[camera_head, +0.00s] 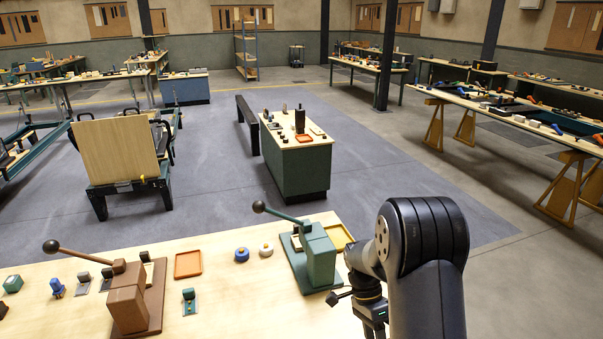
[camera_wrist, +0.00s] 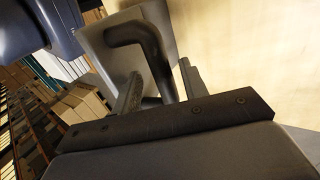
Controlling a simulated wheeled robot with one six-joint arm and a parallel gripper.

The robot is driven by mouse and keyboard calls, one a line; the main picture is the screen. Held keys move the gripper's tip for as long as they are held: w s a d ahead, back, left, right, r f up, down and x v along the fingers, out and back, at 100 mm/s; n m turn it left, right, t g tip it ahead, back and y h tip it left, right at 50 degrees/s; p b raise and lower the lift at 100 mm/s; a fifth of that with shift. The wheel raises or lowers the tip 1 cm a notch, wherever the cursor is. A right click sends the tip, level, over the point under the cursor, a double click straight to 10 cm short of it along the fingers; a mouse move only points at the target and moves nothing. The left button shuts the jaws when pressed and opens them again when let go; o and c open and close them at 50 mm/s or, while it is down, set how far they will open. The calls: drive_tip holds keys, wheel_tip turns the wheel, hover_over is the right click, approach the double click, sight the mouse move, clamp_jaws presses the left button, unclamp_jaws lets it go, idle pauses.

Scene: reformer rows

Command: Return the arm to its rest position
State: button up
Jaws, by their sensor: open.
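My arm (camera_head: 428,270) stands at the lower right in the head view, bent over the front edge of the near bench (camera_head: 260,295). My gripper (camera_head: 340,297) shows as a small dark part left of the arm, close to the base of the green lever press (camera_head: 318,258); I cannot tell if they touch. In the wrist view my gripper (camera_wrist: 161,78) has its two grey fingers apart. A dark curved bar shows behind and between the fingers; I cannot tell what it is. I see nothing held.
On the near bench are a brown lever press (camera_head: 130,300), an orange tray (camera_head: 188,264), a blue knob (camera_head: 242,254), a white knob (camera_head: 266,249) and several small pieces. Beyond stand a green cabinet (camera_head: 297,170) and a wooden-panelled frame (camera_head: 118,150). Grey floor between them is open.

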drive_tip(key=shift+w, duration=0.1)
drive_tip(key=b+v, duration=0.2)
drive_tip(key=v, duration=0.8)
drive_tip(key=p+x, duration=0.2)
drive_tip(key=x, duration=0.8)
drive_tip(key=shift+d+r, duration=0.1)
drive_tip(key=shift+s+r+t, duration=0.2)
drive_tip(key=shift+s+t, duration=0.2)
drive_tip(key=shift+s, duration=0.1)
